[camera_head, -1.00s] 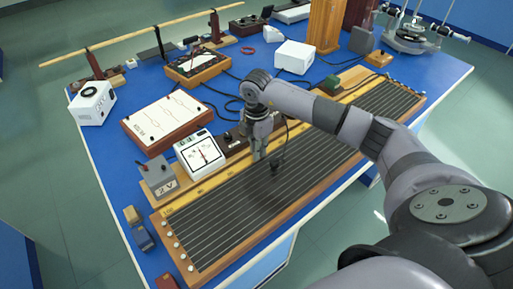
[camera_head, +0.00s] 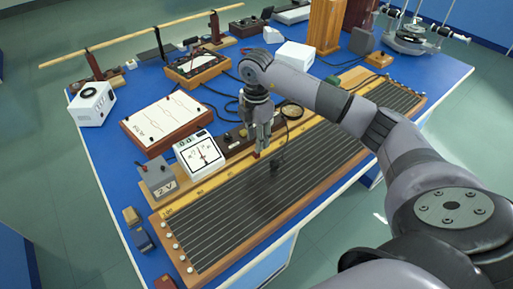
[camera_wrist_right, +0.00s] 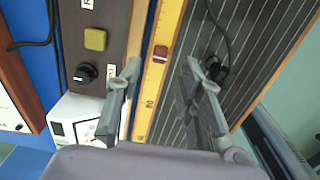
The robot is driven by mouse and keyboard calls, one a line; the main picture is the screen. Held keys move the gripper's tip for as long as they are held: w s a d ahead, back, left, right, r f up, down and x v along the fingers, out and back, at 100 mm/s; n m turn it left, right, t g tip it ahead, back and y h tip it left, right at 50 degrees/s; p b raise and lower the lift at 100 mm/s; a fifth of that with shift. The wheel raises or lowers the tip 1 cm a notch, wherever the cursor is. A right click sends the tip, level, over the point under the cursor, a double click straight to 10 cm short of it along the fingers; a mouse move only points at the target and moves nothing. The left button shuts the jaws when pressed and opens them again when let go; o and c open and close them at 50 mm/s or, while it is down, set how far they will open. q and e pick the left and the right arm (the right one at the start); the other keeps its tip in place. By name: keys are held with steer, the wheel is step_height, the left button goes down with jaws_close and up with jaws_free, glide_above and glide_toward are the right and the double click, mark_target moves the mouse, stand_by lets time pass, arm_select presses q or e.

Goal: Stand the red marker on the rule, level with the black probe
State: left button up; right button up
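The red marker (camera_wrist_right: 160,52) stands on the yellow rule (camera_wrist_right: 150,95), roughly straight across from the black probe (camera_wrist_right: 215,70), in the right wrist view. In the head view, the small red marker (camera_head: 256,155) shows just under my right gripper (camera_head: 259,147). The black probe (camera_head: 275,167) rests on the wired board just to its right. In the wrist view my right gripper (camera_wrist_right: 163,68) is open, with one finger on each side of the marker and gaps to both. My left gripper is not in view.
The dark wired board (camera_head: 225,220) fills the front of the blue table. A white meter (camera_head: 199,154) and a grey box (camera_head: 157,178) stand left of the rule. A dark key box with a yellow button (camera_wrist_right: 95,39) lies along the rule. The probe's cable (camera_wrist_right: 215,25) trails away over the board.

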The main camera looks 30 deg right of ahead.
step_height(320, 180, up, 7)
steer(key=shift+b, duration=0.3)
stand_by(0.5)
